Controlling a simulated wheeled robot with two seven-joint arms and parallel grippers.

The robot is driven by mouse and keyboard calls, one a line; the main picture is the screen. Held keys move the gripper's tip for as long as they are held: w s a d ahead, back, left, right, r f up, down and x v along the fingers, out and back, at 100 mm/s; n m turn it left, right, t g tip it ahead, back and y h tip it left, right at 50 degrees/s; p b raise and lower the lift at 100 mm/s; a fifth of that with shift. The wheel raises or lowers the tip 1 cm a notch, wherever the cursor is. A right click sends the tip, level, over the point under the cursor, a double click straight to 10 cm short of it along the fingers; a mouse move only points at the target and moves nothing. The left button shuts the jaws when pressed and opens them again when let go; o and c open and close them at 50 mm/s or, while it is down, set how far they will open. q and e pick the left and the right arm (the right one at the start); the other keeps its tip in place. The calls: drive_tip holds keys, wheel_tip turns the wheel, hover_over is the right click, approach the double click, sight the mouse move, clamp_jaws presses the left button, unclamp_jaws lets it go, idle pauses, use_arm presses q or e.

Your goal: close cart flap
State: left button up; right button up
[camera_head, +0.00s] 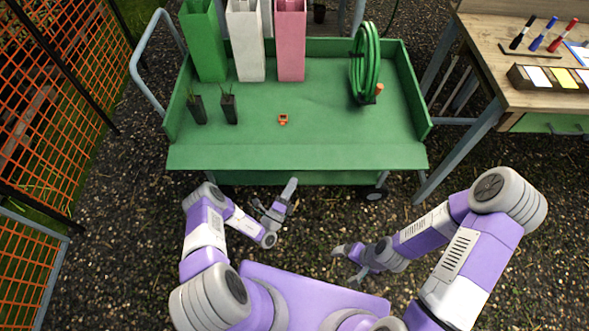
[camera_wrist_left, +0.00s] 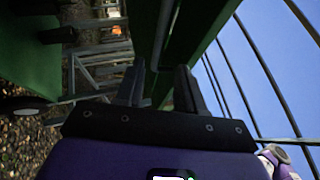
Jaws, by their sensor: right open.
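The green cart (camera_head: 300,115) stands ahead of me in the head view. Its flap (camera_head: 300,157) is the long green strip along the near side, folded outward from the bed and not standing up like the other walls. My left gripper (camera_head: 273,193) is just in front of the flap, near its middle, with fingers apart. In the left wrist view, a green board (camera_wrist_left: 190,45), probably the flap, lies beyond the open fingers (camera_wrist_left: 160,88); contact cannot be told. My right gripper (camera_head: 346,262) is open and empty, lower and to the right, away from the cart.
On the bed are tall green, white and pink bins (camera_head: 245,45), two small dark pots (camera_head: 229,108), a small orange item (camera_head: 283,119) and a green hose coil (camera_head: 364,65). A wooden table (camera_head: 490,75) stands right; orange mesh fencing (camera_head: 50,95) stands left.

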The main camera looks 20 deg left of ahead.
sight(296, 167)
use_arm(q)
drive_tip(key=shift+n+t+y, duration=0.3)
drive_tip(key=shift+n+y, duration=0.4)
drive_tip(key=shift+y, duration=0.2)
drive_tip(key=x, duration=0.3)
drive_tip(key=a+b+x, duration=0.1)
drive_tip(key=x, duration=0.3)
drive_tip(key=shift+w+a, duration=0.2)
drive_tip(key=shift+w, duration=0.1)
drive_tip(key=shift+c, duration=0.5)
clamp_jaws()
